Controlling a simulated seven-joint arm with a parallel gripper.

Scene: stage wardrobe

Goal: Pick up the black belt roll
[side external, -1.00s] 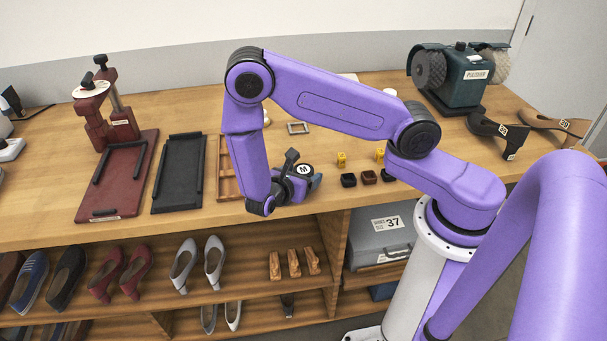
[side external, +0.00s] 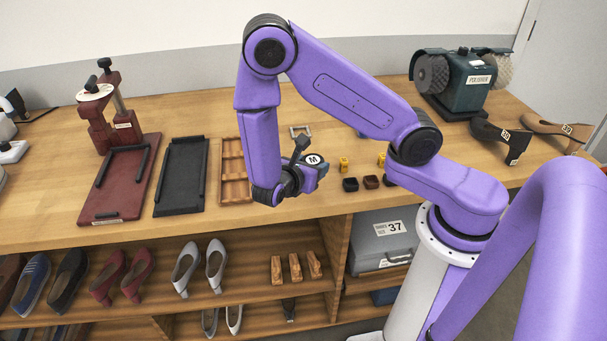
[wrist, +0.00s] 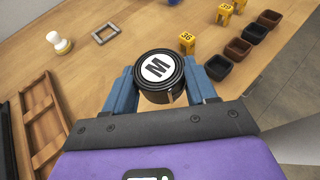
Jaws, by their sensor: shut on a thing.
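The black belt roll (wrist: 161,72) is a short round roll with a white disc marked M on its face. In the wrist view it sits between the two blue fingers of my gripper (wrist: 161,90), which is shut on it from both sides. In the side view the roll (side external: 314,160) shows at the end of my gripper (side external: 309,176), over the bench and apparently clear of its top. The gripper hides part of the roll's lower side.
A wooden compartment tray (side external: 234,178) lies left of my gripper, beside a black tray (side external: 180,178). Small dark bins (side external: 350,184) and yellow number markers (side external: 343,163) stand to the right. A small grey frame (wrist: 105,33) and a cream knob-shaped item (wrist: 58,43) lie behind.

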